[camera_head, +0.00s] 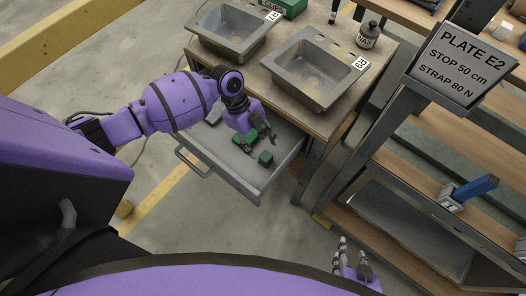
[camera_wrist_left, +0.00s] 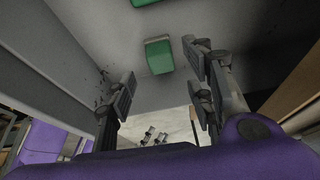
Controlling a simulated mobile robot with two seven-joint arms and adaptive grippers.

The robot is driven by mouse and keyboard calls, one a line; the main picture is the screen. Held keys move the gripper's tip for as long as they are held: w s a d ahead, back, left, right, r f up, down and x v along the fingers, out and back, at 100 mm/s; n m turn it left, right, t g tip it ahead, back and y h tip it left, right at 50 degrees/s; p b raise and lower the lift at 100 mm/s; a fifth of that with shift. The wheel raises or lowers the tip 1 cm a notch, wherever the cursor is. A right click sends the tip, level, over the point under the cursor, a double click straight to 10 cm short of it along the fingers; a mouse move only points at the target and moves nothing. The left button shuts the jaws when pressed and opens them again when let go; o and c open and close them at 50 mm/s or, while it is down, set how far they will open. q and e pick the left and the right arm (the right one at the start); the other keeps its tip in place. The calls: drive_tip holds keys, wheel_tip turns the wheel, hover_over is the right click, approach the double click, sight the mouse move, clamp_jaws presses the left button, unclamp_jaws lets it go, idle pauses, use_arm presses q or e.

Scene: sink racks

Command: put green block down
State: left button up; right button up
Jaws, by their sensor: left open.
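A small green block (camera_head: 265,158) lies in the open grey drawer (camera_head: 243,183) under the bench; it also shows in the left wrist view (camera_wrist_left: 158,56), beyond the gap between the fingers. A second green piece (camera_head: 245,137) lies behind it, partly hidden by my gripper, and shows cut off at the top of the wrist view (camera_wrist_left: 148,2). My left gripper (camera_head: 260,146) is open and empty inside the drawer area, just above the near block. My right gripper (camera_head: 352,258) is at the bottom of the head view, its fingers apart and empty, away from the drawer.
Two metal sinks (camera_head: 234,29) (camera_head: 312,72) sit on the bench above the drawer. A dark WAX bottle (camera_head: 368,36) and a green box (camera_head: 286,7) stand on the bench. A rack with a PLATE E2 sign (camera_head: 462,57) and a blue-handled tool (camera_head: 474,188) is at right.

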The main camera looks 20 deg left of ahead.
use_arm(q)
drive_tip(key=v, duration=0.6)
drive_tip(key=shift+d+f, duration=0.1)
idle(0.4)
